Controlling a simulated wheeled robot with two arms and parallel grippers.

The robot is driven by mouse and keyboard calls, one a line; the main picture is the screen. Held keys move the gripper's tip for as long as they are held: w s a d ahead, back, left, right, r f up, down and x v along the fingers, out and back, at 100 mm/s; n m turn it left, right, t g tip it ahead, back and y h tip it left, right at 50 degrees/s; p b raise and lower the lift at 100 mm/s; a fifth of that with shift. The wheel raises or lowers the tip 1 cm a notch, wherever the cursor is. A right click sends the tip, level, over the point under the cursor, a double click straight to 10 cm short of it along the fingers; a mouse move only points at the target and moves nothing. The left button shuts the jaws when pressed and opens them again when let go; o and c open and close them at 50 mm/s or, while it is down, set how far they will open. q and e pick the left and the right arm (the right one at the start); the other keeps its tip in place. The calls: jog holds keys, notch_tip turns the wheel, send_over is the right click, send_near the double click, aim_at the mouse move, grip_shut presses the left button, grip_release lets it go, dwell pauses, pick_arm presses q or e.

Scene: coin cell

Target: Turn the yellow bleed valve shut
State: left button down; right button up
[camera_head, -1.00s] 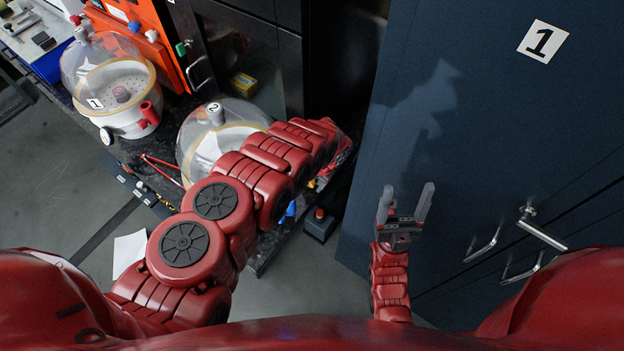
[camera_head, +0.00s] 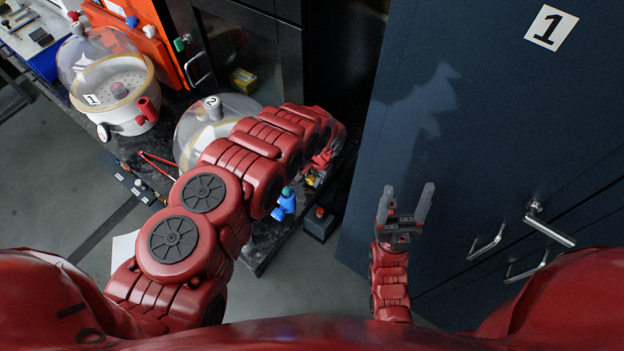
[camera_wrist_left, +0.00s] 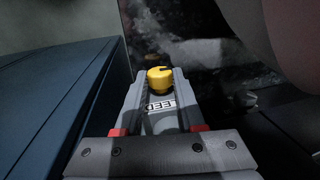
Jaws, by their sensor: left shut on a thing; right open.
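The yellow bleed valve knob (camera_wrist_left: 159,80) sits between the fingertips of my left gripper (camera_wrist_left: 159,73) in the left wrist view. That gripper is shut on the knob. A label with part of the word "BLEED" (camera_wrist_left: 160,106) shows between the fingers, partly covered. In the head view my left arm reaches over the bench to the right end, and its wrist hides most of the valve area. My right gripper (camera_head: 406,207) is open and empty, fingers pointing up the picture, in front of the dark blue cabinet.
The blue cabinet (camera_head: 480,130) marked 1 stands close on the right. Domed vessel 2 (camera_head: 212,130) is beside my left arm, and vessel 1 (camera_head: 112,85) is further left. A blue fitting (camera_head: 285,203) lies below the forearm. Open floor shows at lower left.

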pick_arm(q)
jog(key=c, duration=0.5)
grip_release()
